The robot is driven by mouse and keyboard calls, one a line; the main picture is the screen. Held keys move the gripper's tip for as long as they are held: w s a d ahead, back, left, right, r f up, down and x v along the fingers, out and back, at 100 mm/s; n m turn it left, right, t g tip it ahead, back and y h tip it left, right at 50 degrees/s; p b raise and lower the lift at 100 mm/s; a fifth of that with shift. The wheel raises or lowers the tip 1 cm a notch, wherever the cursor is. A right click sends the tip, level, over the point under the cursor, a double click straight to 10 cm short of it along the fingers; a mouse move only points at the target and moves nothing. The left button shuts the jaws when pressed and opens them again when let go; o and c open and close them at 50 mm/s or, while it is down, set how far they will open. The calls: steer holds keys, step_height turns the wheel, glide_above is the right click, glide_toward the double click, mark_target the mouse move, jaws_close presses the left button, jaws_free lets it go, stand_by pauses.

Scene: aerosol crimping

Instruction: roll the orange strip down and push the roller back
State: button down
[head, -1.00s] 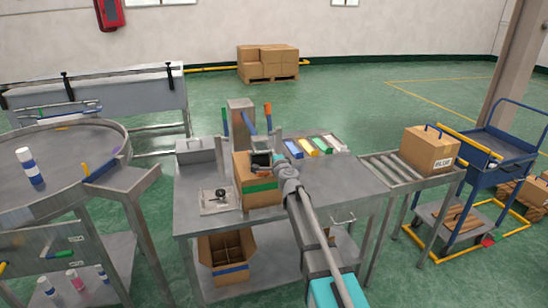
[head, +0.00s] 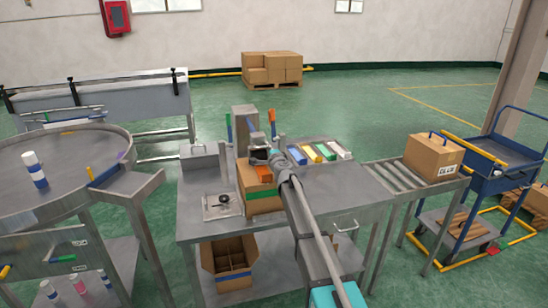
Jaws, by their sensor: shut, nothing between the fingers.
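A cardboard box (head: 247,180) stands on the grey steel workbench (head: 330,195). An orange strip (head: 263,173) shows on its front near the top, with a wider green band (head: 262,191) below it. My gripper (head: 262,157) is at the top front of the box, just above the orange strip. It is shut and small in the picture; I cannot tell if it touches the strip. A small dark round part (head: 223,198) sits on a pale plate (head: 211,210) left of the box. I cannot tell whether it is the roller.
Blue, yellow, green and white blocks (head: 312,153) lie behind my arm. Upright coloured handles and a grey metal box (head: 199,156) stand at the bench's back. A roller conveyor (head: 385,172) with a carton (head: 433,157) adjoins on the right. The bench's right front is clear.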

steer(key=x, duration=1.7)
steer(key=shift+w+r, duration=0.1)
steer(key=shift+d, duration=0.1)
steer(key=v, duration=1.4)
steer(key=shift+s, duration=0.35)
